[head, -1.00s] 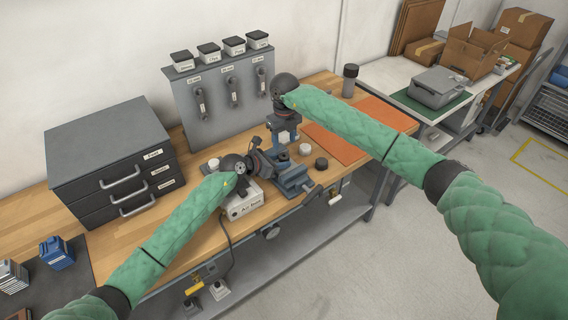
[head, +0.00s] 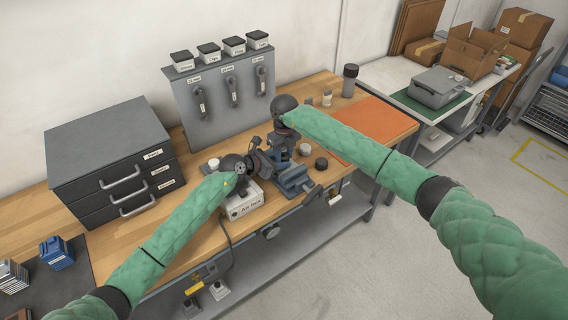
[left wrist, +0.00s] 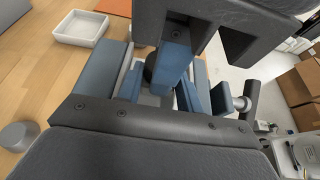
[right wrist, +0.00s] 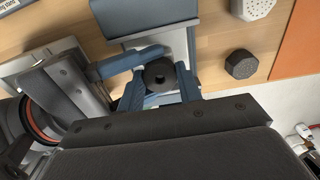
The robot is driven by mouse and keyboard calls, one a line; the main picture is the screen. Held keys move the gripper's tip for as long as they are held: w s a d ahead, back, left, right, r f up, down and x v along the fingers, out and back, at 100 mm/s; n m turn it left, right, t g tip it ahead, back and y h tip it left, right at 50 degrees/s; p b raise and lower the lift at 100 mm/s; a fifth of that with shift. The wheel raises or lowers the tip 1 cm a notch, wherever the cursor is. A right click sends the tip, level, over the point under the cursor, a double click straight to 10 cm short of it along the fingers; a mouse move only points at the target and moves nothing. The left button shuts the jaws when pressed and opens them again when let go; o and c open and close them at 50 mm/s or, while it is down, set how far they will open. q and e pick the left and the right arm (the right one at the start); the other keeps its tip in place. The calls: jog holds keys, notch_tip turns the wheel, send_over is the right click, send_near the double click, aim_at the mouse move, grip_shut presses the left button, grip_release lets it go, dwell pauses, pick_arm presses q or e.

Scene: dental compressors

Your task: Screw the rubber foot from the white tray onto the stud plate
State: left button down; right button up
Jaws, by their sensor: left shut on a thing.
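A black rubber foot (right wrist: 158,75) with a hole in its top sits between the blue fingers of my right gripper (right wrist: 160,88) in the right wrist view. I cannot tell if the fingers press on it. Beneath it is a pale metal stud plate (right wrist: 178,45), partly covered. My left gripper (head: 262,160) comes in from the left and is shut on the plate; its fingers (left wrist: 160,95) show in the left wrist view. The stud is hidden. The white tray (left wrist: 80,38) looks empty in the left wrist view.
A blue vise (head: 295,180) stands at the bench's front edge. A labelled white box (head: 243,203) is below my left gripper. An orange mat (head: 375,130) lies clear at the right.

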jog(key=c, duration=0.4)
jog(key=shift+m, duration=1.7)
jog(key=o, duration=1.1)
jog(key=shift+r, duration=0.1)
jog(key=shift+r, duration=2.15)
jog(key=shift+r, duration=0.15)
jog(key=shift+c, duration=0.5)
